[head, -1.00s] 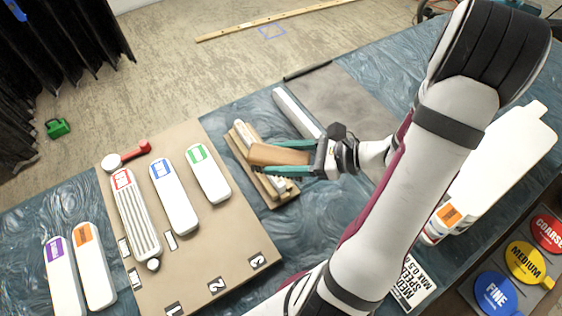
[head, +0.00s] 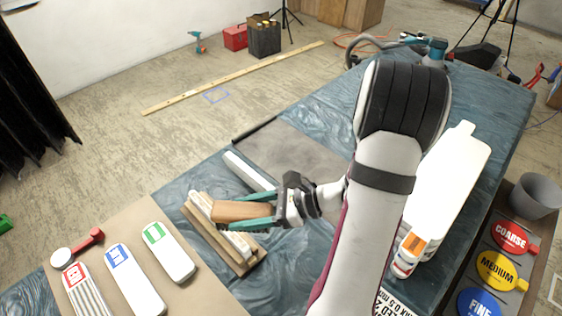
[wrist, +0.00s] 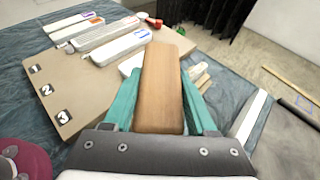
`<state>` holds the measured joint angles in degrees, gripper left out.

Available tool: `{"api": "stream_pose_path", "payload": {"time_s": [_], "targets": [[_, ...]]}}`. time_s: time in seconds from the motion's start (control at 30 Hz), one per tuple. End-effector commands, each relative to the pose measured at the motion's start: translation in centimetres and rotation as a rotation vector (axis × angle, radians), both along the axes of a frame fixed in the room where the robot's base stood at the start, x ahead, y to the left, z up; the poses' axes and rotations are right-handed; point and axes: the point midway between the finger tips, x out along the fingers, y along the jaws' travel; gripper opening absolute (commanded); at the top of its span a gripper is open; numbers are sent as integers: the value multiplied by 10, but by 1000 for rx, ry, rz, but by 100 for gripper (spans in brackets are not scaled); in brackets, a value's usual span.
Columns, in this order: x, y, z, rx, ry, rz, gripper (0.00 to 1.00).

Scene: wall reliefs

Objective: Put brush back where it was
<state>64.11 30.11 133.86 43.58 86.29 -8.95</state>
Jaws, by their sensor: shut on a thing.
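The brush (head: 240,211) shows as a long brown wooden block. My gripper (head: 232,213) is shut on it, with a green finger along each side. In the wrist view the brush (wrist: 160,90) lies lengthwise between the fingers of my gripper (wrist: 160,100) and points away from me. In the head view it overlaps a wooden stand (head: 243,263) with a white bar along it. I cannot tell whether the brush touches the stand.
A tan board (head: 130,222) with white labelled blocks lies to the left. A white bar (head: 248,171) and a grey mat (head: 300,150) lie behind the gripper. A large white bottle (head: 445,190) and coarse, medium and fine discs (head: 497,270) are on the right.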

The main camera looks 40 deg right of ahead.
Motion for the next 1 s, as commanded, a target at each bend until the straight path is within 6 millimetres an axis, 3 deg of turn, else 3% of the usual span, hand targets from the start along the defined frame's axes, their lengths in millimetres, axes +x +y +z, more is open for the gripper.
{"api": "stream_pose_path", "payload": {"time_s": [0.17,0.27,0.5,0.6,0.7,0.8,0.87,1.0], "targets": [[26,-70,-14,0,-1,-190,0],[40,-124,-21,0,-2,-337,0],[51,-283,-31,1,-4,-781,0],[46,-336,-31,1,-3,-937,0],[38,-372,-29,2,-5,-1045,0],[34,-391,-30,3,-3,-1104,0],[39,-394,-33,4,-2,-1118,0],[78,-387,-57,5,0,-1117,0]]}}
